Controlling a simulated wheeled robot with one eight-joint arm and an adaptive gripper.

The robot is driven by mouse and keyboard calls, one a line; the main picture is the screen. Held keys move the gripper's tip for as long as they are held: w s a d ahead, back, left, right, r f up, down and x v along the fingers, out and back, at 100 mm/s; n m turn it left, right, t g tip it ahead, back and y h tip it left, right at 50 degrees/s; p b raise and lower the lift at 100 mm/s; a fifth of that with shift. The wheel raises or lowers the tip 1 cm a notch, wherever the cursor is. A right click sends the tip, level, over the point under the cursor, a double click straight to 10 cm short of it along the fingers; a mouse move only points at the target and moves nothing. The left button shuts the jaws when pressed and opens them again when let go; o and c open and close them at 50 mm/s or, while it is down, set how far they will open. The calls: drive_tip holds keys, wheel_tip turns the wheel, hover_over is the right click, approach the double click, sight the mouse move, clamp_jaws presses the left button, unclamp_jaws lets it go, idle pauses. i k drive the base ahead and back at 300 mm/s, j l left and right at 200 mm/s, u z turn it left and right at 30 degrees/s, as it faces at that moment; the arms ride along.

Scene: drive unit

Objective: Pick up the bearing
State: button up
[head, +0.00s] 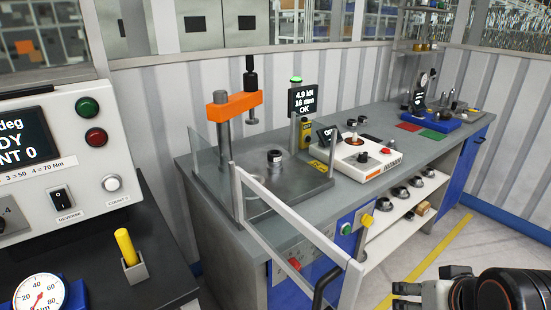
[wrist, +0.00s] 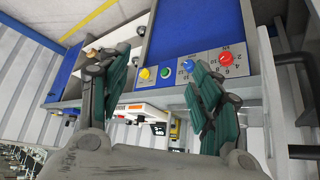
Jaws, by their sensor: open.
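Several ring-shaped parts that look like bearings (head: 400,191) sit on the white shelf under the bench in the head view. A dark ring-shaped part (head: 275,156) also stands on the press plate, under the orange press arm. I cannot tell which of these is the task's bearing. My gripper (head: 404,295) is at the lower right of the head view, in front of the bench and apart from the rings. In the wrist view its green-padded fingers (wrist: 150,85) are spread with nothing between them. No bearing shows clearly in the wrist view.
The press (head: 221,112) has clear side guards and a white frame (head: 300,217) at its front. A white heater-like unit (head: 368,160) stands right of it on the grey bench. A control panel (head: 60,160) fills the left. The floor right of the bench is clear.

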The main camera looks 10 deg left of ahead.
sight(273, 160)
drive_tip(key=i+l+u, duration=0.15)
drive_tip(key=i+u, duration=0.2)
drive_tip(key=i+l+u, duration=0.4)
drive_tip(key=i+j, duration=0.1)
